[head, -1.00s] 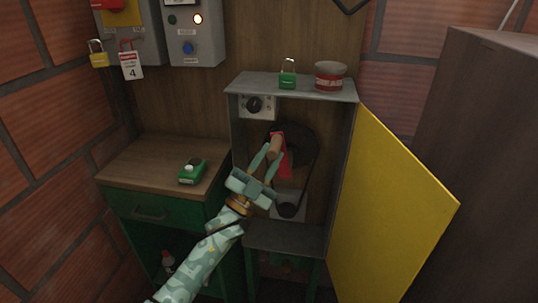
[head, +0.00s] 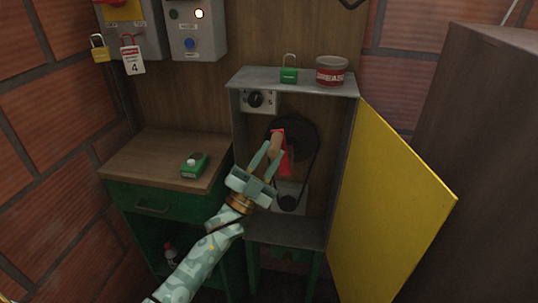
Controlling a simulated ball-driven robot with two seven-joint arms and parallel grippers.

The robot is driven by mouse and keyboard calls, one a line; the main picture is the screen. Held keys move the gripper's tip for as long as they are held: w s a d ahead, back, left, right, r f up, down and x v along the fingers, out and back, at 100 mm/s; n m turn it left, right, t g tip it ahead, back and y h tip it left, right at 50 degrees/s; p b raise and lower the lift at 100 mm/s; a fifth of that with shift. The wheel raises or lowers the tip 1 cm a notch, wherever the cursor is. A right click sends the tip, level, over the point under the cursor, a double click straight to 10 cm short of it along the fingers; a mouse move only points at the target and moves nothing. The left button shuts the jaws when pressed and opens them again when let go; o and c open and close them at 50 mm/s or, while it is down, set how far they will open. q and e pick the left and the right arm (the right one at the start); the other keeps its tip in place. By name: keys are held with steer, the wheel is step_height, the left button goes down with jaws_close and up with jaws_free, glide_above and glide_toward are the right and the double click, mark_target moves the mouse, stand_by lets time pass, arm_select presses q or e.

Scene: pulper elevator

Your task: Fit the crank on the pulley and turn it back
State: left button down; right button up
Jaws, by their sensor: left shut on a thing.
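The red crank (head: 286,163) is in the open cabinet, in front of the large dark pulley (head: 307,137). Its wooden handle (head: 275,148) is between the fingers of my left gripper (head: 267,160), which is shut on it. The crank's arm hangs down from near the pulley's middle. Whether it is fully seated on the hub is hidden by the handle and my gripper. A belt runs from the large pulley down to a small dark pulley (head: 288,202). My right gripper is not in view.
The yellow cabinet door (head: 390,205) stands open at right. A green padlock (head: 289,75) and a grease tin (head: 331,71) stand on the cabinet top (head: 262,79). A wooden-topped bench (head: 150,159) at left holds a small green device (head: 194,165). A tag hangs below the control boxes.

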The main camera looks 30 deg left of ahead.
arm_select(q)
steer(key=shift+s, duration=0.1)
steer(key=shift+s+d+p, duration=0.25)
steer(key=shift+s+p, duration=0.15)
steer(key=shift+s, duration=0.35)
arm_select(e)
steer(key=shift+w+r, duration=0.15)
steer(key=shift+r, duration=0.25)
arm_select(q)
steer(key=shift+s, duration=0.1)
steer(key=shift+s+d+p, duration=0.2)
steer(key=shift+s+p, duration=0.1)
steer(key=shift+s, duration=0.25)
steer(key=shift+s+d+p, duration=0.15)
steer(key=shift+s+p, duration=0.15)
steer(key=shift+s, duration=0.25)
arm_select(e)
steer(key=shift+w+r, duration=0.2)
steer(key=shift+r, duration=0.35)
